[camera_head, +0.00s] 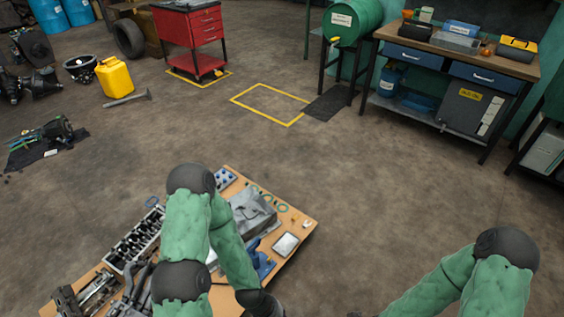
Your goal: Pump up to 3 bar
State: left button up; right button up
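No pump or pressure gauge can be made out for certain. A wooden work table (308,222) at the bottom centre holds several parts. A small blue device (262,262) on it is partly hidden behind my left arm, and I cannot tell what it is. My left arm reaches down over the table, and its dark wrist end shows at the bottom edge. My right arm comes in at the lower right and bends down out of the picture. Neither gripper's fingers can be seen.
An engine block (138,240), a grey casting (252,214) and a white tray (286,244) lie on the table. A red tool cart (190,30), yellow can (116,78), green drum (352,20) and workbench (510,66) stand further back. The middle floor is clear.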

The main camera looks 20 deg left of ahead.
pick_arm(q)
jog(key=shift+w+f, duration=0.1)
jog(key=shift+w, duration=0.05)
grip_shut()
jog(key=w+a+f+m+b, duration=0.1)
jog(key=w+a+f+m, duration=0.2)
jog(key=w, duration=0.4)
jog(key=w+a+f+m, duration=0.1)
jog(key=w+f+m, duration=0.35)
jog(key=w, duration=0.25)
jog(key=w+a+f+m+b, duration=0.1)
jog(key=w+a+f+m, duration=0.15)
jog(key=w+m, duration=0.35)
jog(key=w+a+f+m+y+b, duration=0.1)
jog(key=w+a+m+y+b, duration=0.1)
jog(key=w+a+m+y, duration=0.3)
jog(key=w+a+m, duration=0.4)
jog(key=w+a, duration=0.6)
jog(key=a, duration=0.1)
jog(key=shift+f, duration=0.4)
jog(key=shift+f, duration=0.15)
